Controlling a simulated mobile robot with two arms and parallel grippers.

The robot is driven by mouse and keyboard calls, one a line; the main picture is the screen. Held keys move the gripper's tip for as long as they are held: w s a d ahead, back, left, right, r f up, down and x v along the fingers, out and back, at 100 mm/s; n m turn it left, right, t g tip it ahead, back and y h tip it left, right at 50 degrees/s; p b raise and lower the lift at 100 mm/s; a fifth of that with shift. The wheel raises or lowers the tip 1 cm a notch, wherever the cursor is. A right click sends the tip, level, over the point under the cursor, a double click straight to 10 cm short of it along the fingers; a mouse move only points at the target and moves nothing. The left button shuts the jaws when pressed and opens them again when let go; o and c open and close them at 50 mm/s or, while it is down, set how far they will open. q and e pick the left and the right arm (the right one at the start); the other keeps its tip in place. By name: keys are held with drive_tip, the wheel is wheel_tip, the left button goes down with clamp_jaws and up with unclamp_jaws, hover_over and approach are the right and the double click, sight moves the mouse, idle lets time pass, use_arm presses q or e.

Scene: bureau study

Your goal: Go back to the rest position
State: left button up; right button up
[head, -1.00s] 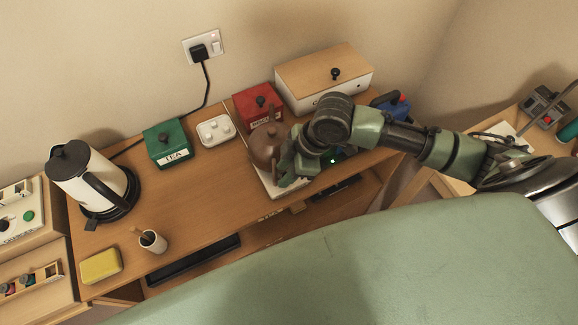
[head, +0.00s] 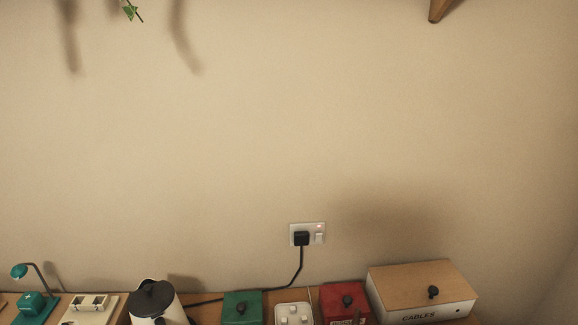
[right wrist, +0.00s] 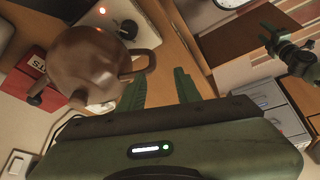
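My right gripper (right wrist: 160,90) shows in the right wrist view with its two green fingers apart and nothing between them. A brown teapot (right wrist: 92,65) is beside the fingers, on the picture's left, by a pale plate (right wrist: 125,28) with a dark knob and a small red light. Whether the fingers touch the teapot's handle is hard to tell. The head view faces the wall, and neither of my grippers shows there.
Along the head view's bottom edge stand a white kettle (head: 155,302), a green box (head: 241,308), a white block (head: 294,314), a red box (head: 346,302) and a cables box (head: 425,288). A plugged socket (head: 307,235) is on the wall. Drawers (right wrist: 270,108) show in the wrist view.

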drive_tip(key=s+a+m+t, duration=0.1)
drive_tip(key=s+a+m, duration=0.1)
drive_tip(key=s+a, duration=0.15)
drive_tip(key=s+d+f+m+h, duration=0.4)
drive_tip(key=s+d+m, duration=0.5)
drive_tip(key=m, duration=0.1)
wheel_tip(320, 180, down, 26)
drive_tip(key=g+b, duration=0.1)
drive_tip(key=b, duration=0.2)
drive_tip(key=s+d+f+g+b, duration=0.1)
drive_tip(key=s+d+f+b, duration=0.1)
drive_tip(key=s+f, duration=1.6)
wheel_tip(320, 180, down, 3)
drive_tip(key=shift+s+d+n, duration=0.15)
drive_tip(key=shift+d+n, duration=0.15)
drive_tip(key=shift+n, duration=0.1)
